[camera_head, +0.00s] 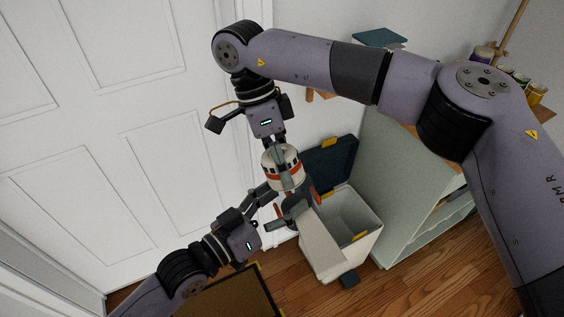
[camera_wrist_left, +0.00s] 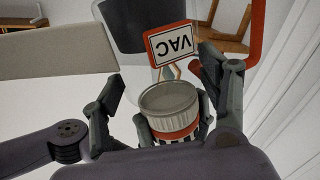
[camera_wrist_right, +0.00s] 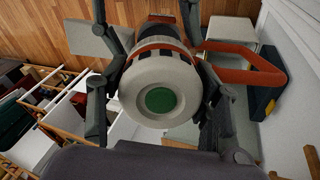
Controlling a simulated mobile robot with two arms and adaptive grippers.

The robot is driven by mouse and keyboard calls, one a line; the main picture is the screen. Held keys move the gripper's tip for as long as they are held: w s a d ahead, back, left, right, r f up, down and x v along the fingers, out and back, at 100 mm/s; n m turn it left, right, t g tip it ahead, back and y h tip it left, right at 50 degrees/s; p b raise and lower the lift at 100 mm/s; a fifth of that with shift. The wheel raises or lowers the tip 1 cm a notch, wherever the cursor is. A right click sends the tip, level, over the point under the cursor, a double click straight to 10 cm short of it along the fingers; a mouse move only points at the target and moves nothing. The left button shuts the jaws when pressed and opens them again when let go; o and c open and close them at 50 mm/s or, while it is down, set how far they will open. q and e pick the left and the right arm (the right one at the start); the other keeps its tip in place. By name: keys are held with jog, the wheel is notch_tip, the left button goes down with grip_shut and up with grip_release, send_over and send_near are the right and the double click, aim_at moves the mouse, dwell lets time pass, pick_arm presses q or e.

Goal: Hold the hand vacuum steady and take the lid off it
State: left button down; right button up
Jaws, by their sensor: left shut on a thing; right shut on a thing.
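The hand vacuum (camera_head: 283,157) is cream with orange-red bands and hangs in the air above an open bin. My right gripper (camera_head: 272,143) comes from above and is shut on its cream end. In the right wrist view, that round end (camera_wrist_right: 160,88) has a green disc and sits between my fingers; an orange-red handle (camera_wrist_right: 245,67) loops off to the right. My left gripper (camera_head: 277,198) is shut on the vacuum lower down. In the left wrist view, a grey ribbed round part (camera_wrist_left: 170,103) and a VAC label (camera_wrist_left: 170,44) show between its fingers. I cannot tell where the lid's seam is.
A beige bin (camera_head: 314,247) with its dark blue lid (camera_head: 333,160) raised stands below on the wooden floor (camera_head: 385,290). A pale green shelf unit (camera_head: 393,185) is on the right. A white door (camera_head: 100,110) fills the left.

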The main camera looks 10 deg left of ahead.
jog(key=shift+s+a+r, duration=0.1)
jog(key=shift+a, duration=0.1)
jog(key=shift+v, duration=0.8)
jog(key=shift+r, duration=0.15)
jog(key=shift+d, duration=0.1)
